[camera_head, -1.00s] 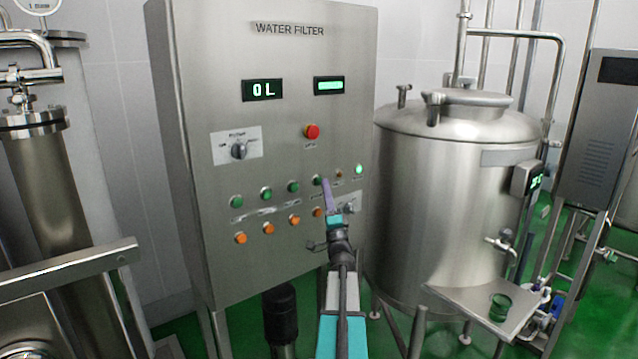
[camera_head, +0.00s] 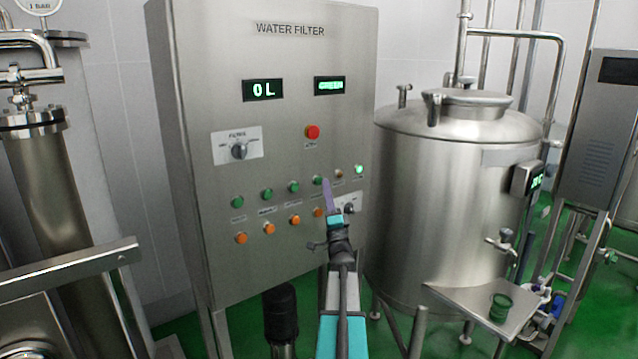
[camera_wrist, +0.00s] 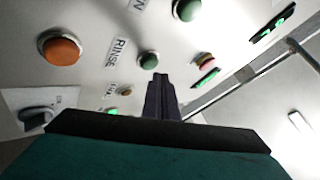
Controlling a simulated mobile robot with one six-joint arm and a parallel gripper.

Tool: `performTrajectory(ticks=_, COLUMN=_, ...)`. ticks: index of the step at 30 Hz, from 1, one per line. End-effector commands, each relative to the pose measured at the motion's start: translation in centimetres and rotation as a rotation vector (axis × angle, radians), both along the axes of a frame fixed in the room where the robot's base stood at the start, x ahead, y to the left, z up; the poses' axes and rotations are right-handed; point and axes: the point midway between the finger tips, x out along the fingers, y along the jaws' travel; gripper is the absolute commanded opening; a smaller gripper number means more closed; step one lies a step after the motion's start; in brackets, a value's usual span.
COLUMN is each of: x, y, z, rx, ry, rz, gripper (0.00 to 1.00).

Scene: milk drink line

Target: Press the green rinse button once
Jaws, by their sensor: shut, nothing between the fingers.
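The green rinse button (camera_wrist: 149,60) has the RINSE label (camera_wrist: 117,52) beside it in the wrist view. In the head view the button (camera_head: 317,180) is in the row of green buttons on the WATER FILTER panel (camera_head: 280,215). My gripper (camera_head: 326,182) is shut and empty, with its purple fingers pointing at the panel. The fingertips (camera_wrist: 158,78) are just beside and below the rinse button in the wrist view. Whether they touch the panel or button cannot be told.
Other green buttons (camera_head: 293,187), orange buttons (camera_head: 294,219) and a lit green light (camera_head: 359,169) are close by. A red button (camera_head: 312,132) and a dial (camera_head: 239,151) are higher up. A steel tank (camera_head: 450,200) stands right of the cabinet.

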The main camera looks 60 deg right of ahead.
Motion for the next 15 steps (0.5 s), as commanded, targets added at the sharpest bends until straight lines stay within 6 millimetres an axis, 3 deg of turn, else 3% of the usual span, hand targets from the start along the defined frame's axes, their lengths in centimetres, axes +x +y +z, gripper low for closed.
performTrajectory(ticks=15, x=0.76, y=-0.31, z=-0.1, rx=0.001, ry=0.001, rz=0.0, gripper=0.0)
